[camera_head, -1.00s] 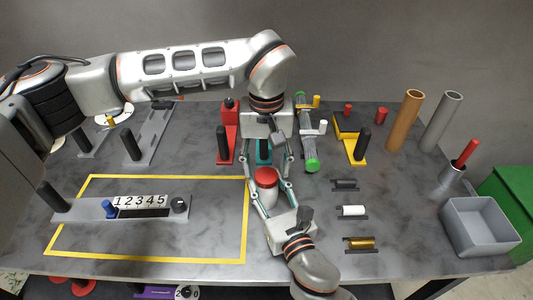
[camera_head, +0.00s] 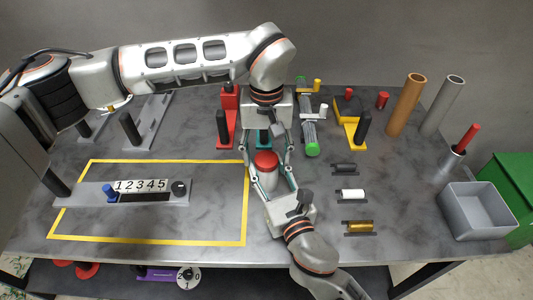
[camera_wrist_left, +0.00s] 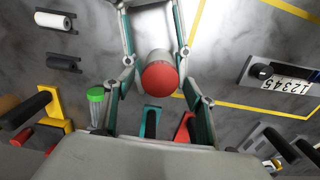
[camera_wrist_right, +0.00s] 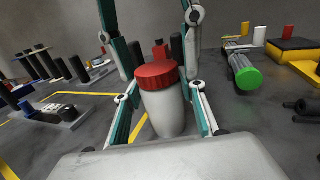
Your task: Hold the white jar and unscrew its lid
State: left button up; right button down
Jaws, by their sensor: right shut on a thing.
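The white jar (camera_wrist_right: 163,112) stands upright with a red lid (camera_wrist_right: 157,75) on top. In the head view the jar (camera_head: 268,182) and lid (camera_head: 265,160) are at the middle of the table, right of the yellow outline. My right gripper (camera_wrist_right: 163,95) is shut on the jar's body from the near side. My left gripper (camera_wrist_left: 158,85) reaches in from the far side; its fingers are apart on either side of the lid (camera_wrist_left: 160,79), with gaps visible, so it is open. Where the jar's base meets the table is partly hidden by my right gripper.
A red stand (camera_head: 227,125) and a green-capped cylinder (camera_head: 311,138) are behind the jar. Small rollers (camera_head: 350,195) lie to its right. A grey bin (camera_head: 478,212) stands at the right edge. A number-dial panel (camera_head: 150,198) lies inside the yellow outline (camera_head: 245,215) at left.

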pick_arm(q)
jog(key=shift+r, duration=2.3)
pick_arm(e)
jog(key=c, duration=1.2)
grip_release()
